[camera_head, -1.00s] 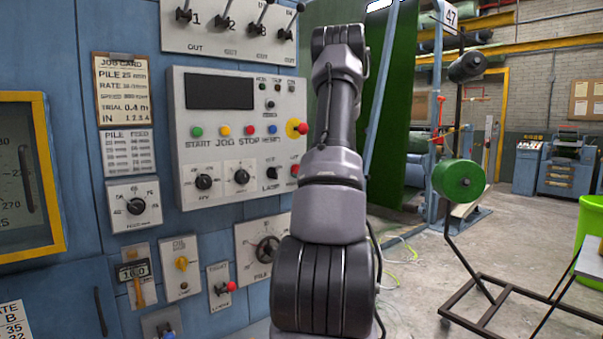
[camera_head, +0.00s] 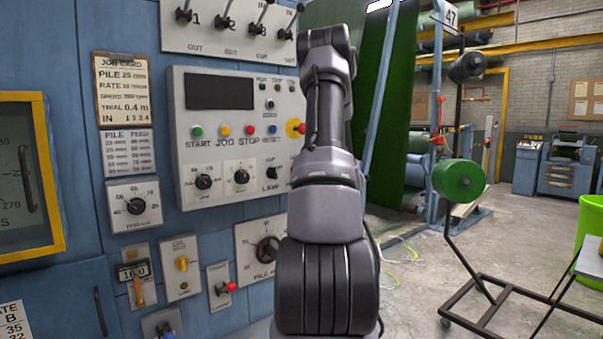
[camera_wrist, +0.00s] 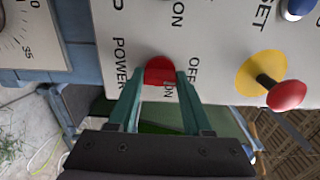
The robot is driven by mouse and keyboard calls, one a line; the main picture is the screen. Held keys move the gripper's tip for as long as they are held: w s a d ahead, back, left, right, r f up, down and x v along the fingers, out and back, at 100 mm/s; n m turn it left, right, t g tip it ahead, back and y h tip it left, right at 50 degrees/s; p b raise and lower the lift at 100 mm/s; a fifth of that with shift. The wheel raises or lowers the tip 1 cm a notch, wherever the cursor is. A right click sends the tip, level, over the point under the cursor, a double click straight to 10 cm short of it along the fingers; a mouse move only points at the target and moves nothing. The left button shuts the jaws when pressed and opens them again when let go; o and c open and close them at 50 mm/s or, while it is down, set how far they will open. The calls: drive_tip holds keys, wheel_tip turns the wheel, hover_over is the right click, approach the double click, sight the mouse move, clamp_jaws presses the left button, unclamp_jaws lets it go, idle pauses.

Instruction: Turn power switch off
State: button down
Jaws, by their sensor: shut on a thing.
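The red power switch (camera_wrist: 159,69) is on the off-white control panel (camera_wrist: 215,75) in the wrist view, beside the word POWER. ON and OFF are printed around it. My gripper (camera_wrist: 160,80) has its two green fingers on either side of the red switch and is shut on it. The fingers hide part of the switch, and I cannot tell which position it is in. In the head view my arm hides the switch and my gripper.
A red mushroom button on a yellow disc (camera_head: 293,127) is close to my arm; it also shows right of the fingers in the wrist view (camera_wrist: 285,95). Lever switches (camera_head: 228,23) are above. A dial panel (camera_head: 265,247) is below. A green roll on a stand (camera_head: 459,182) is at right.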

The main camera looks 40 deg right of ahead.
drive_tip(key=shift+f+n, duration=0.1)
drive_tip(key=shift+n, duration=0.2)
drive_tip(key=shift+c, duration=1.6)
unclamp_jaws()
drive_tip(key=s, duration=1.1)
drive_tip(key=shift+w, duration=0.1)
